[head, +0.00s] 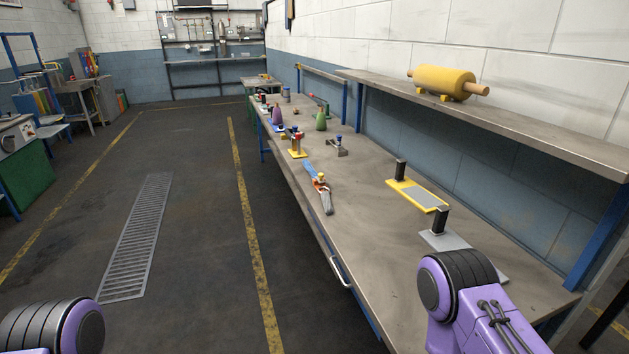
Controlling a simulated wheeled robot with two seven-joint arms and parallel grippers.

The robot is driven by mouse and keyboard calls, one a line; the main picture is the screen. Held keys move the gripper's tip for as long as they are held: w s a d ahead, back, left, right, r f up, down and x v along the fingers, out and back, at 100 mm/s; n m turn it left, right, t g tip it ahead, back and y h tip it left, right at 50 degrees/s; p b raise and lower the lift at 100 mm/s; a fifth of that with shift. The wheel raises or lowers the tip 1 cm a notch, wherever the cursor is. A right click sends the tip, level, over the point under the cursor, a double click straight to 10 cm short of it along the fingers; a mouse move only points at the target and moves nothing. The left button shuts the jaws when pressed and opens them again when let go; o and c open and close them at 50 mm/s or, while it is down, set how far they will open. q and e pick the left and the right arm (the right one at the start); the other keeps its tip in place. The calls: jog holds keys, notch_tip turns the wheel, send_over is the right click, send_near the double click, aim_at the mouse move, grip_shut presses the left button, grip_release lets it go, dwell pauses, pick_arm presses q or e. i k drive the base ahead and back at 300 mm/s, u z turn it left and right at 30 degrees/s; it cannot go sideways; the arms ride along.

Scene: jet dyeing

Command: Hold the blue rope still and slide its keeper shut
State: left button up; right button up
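I cannot clearly make out a blue rope or its keeper in the head view. A slim item with blue, orange and grey parts (319,188) lies near the left edge of the long workbench (375,250); a small yellow piece sits at its middle. I cannot tell whether it includes rope. Small blue-topped pieces stand farther along the bench, too small to identify. Purple parts of my arms show at the bottom left and bottom right. Neither of my grippers is in view.
A yellow roller (444,82) rests on the shelf (510,122) above. Several small items crowd the bench's far end. The floor at left, with a drain grate (140,235), is open.

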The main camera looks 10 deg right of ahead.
aim_at(320, 178)
jog(key=u, duration=0.5)
jog(key=k, duration=1.15)
jog(key=u, duration=0.6)
jog(key=i, duration=2.45)
jog(key=z, duration=0.35)
jog(key=i, duration=2)
jog(key=z, duration=1.1)
jog(key=i, duration=0.95)
jog(key=z, duration=1.8)
jog(key=i, duration=0.8)
jog(key=z, duration=0.6)
